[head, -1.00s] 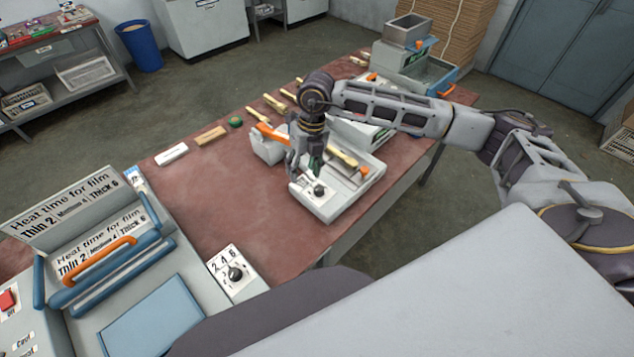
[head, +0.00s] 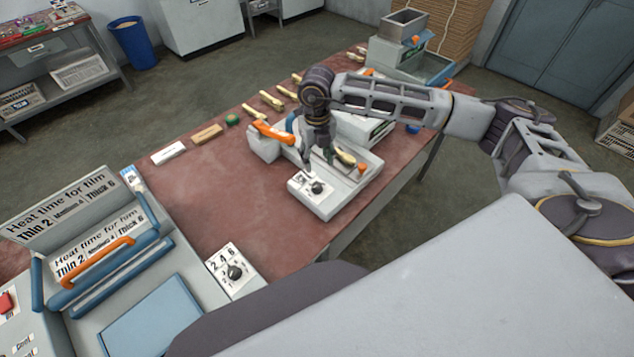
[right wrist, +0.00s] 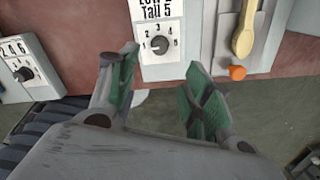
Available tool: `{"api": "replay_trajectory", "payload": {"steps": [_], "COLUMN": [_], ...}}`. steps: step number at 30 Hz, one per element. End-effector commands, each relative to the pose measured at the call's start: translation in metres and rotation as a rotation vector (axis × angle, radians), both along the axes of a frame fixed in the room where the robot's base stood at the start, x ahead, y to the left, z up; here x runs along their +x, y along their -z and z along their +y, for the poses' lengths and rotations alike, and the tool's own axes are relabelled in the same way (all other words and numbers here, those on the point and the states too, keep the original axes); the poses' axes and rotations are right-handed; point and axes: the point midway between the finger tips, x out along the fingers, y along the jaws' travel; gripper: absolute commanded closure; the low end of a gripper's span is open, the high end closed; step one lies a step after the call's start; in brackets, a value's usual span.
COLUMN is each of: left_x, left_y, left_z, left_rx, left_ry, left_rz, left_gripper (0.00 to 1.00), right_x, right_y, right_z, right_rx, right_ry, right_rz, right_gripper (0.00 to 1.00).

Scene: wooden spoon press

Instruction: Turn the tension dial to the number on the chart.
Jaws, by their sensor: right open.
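The tension dial, a black knob (right wrist: 160,45) on a white panel, shows in the right wrist view. Its white mark points left, near the 1; numbers run around it up to 5. The chart (right wrist: 156,10) above it is cut off by the frame edge; "Tall 5" is readable. In the head view the dial (head: 317,187) sits on the front of the white press (head: 330,206). My right gripper (head: 319,163) is above and just behind the dial, pointing down. Its green-padded fingers (right wrist: 161,62) are open and empty, apart from the dial. My left gripper is out of view.
A wooden spoon (right wrist: 245,28) and an orange knob (right wrist: 237,73) are right of the dial. A second dial (head: 235,271), marked 2 4 6, stands by the film sealer (head: 150,315) with its heat-time chart. The red tabletop (head: 225,200) between is clear.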

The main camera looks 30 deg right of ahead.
Motion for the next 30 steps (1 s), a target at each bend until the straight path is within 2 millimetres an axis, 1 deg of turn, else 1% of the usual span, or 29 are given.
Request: {"api": "replay_trajectory", "payload": {"steps": [21,27,30], "left_x": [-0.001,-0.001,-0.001], "left_y": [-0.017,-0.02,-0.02], "left_z": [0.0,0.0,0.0], "left_rx": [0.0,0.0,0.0], "left_ry": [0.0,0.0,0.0], "left_rz": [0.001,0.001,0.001], "left_gripper": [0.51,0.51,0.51], "right_x": [-0.001,-0.001,-0.001], "right_y": [0.091,0.112,0.118], "right_z": [0.0,0.0,0.0], "right_rx": [-0.001,0.0,0.0], "right_ry": [-0.001,-0.001,0.0], "right_rz": [0.002,0.001,0.001], "right_gripper": [0.51,0.51,0.51]}}
